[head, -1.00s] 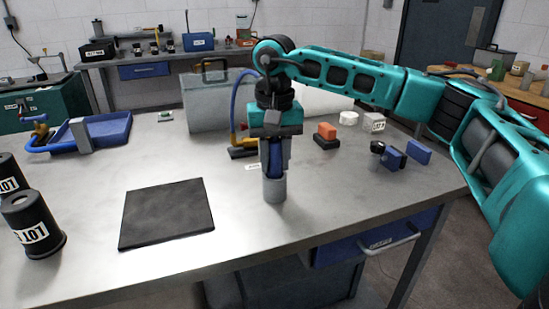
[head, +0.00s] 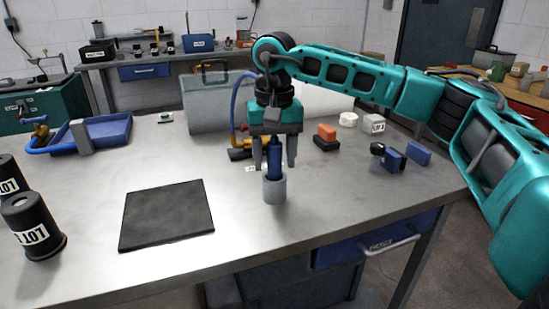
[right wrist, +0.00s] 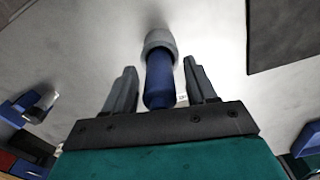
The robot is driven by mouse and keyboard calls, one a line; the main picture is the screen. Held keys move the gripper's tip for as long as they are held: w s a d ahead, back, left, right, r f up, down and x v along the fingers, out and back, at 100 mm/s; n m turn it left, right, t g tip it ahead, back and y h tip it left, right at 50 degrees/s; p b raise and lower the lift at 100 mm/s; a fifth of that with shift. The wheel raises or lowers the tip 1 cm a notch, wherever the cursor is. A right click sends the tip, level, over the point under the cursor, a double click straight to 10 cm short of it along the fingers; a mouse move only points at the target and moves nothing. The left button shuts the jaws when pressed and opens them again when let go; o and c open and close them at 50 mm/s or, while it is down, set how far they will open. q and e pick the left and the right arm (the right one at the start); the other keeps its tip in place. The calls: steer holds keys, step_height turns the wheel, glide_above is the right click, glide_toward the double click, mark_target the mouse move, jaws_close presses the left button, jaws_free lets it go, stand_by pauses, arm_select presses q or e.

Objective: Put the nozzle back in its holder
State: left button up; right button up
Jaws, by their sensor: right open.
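The blue nozzle (head: 274,158) stands upright with its lower end inside the grey cylindrical holder (head: 274,190) on the metal table. The nozzle's lower end is hidden by the holder. My right gripper (head: 274,165) is open above the holder, with one finger on each side of the nozzle and a gap to it. In the right wrist view the nozzle (right wrist: 159,82) sits between the two spread fingers, with the holder (right wrist: 159,42) beyond their tips. My left gripper is not in view.
A black mat (head: 166,214) lies left of the holder. Black labelled canisters (head: 33,226) stand at the left edge. A grey case (head: 214,103) and a blue hose (head: 236,95) are behind the gripper. Orange and black blocks (head: 327,132) and a blue device (head: 391,158) lie to the right.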

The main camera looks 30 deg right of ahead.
step_height(320, 180, up, 10)
steer(key=shift+r+p, duration=0.1)
steer(key=shift+p, duration=0.55)
steer(key=shift+r, duration=0.6)
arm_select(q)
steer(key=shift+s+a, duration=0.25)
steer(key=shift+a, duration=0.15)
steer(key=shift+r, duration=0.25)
arm_select(e)
steer(key=shift+a+f, duration=0.1)
